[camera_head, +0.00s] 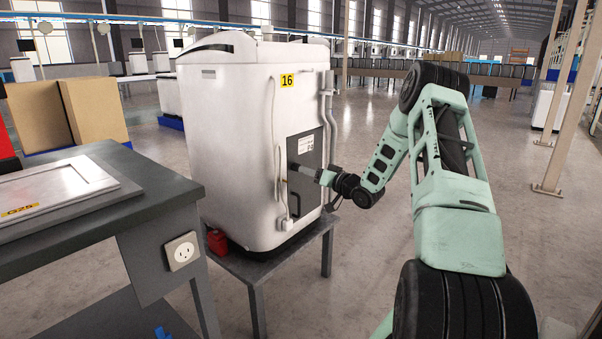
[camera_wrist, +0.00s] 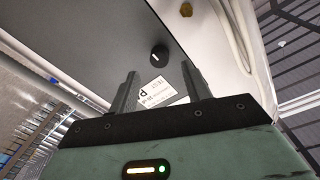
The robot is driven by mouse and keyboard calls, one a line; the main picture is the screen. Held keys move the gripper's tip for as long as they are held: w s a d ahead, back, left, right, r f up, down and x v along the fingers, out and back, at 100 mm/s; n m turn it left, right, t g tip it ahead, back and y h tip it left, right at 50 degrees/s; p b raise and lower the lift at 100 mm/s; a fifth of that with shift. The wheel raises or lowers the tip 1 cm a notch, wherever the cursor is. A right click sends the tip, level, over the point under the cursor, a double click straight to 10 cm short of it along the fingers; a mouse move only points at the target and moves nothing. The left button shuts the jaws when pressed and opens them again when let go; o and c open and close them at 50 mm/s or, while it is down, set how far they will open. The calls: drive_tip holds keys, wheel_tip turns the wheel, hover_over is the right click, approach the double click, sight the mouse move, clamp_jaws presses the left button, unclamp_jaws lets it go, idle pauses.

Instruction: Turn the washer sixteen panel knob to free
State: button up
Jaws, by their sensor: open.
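The white washer (camera_head: 235,130) stands upright on a low dark table and carries a yellow "16" label (camera_head: 287,81). Its dark panel (camera_head: 307,192) faces right in the head view and also shows in the wrist view (camera_wrist: 95,40). A round black knob (camera_wrist: 159,54) sits on the panel, beside a white printed label (camera_wrist: 157,91). My gripper (camera_head: 297,169) is in front of the panel. In the wrist view its two fingers (camera_wrist: 159,68) are apart with nothing between them, and the knob appears just beyond their tips. I cannot tell the knob's setting. The knob is not discernible in the head view.
White pipes (camera_head: 328,110) run along the washer beside the panel. A small brass-coloured fitting (camera_wrist: 186,10) shows near the panel. A grey workbench (camera_head: 150,180) stands at left with a framed board on it. A red object (camera_head: 217,242) sits by the washer's base.

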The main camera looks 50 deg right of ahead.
sight(296, 167)
drive_tip(key=w, duration=0.5)
drive_tip(key=shift+b, duration=0.3)
drive_tip(key=c, duration=1)
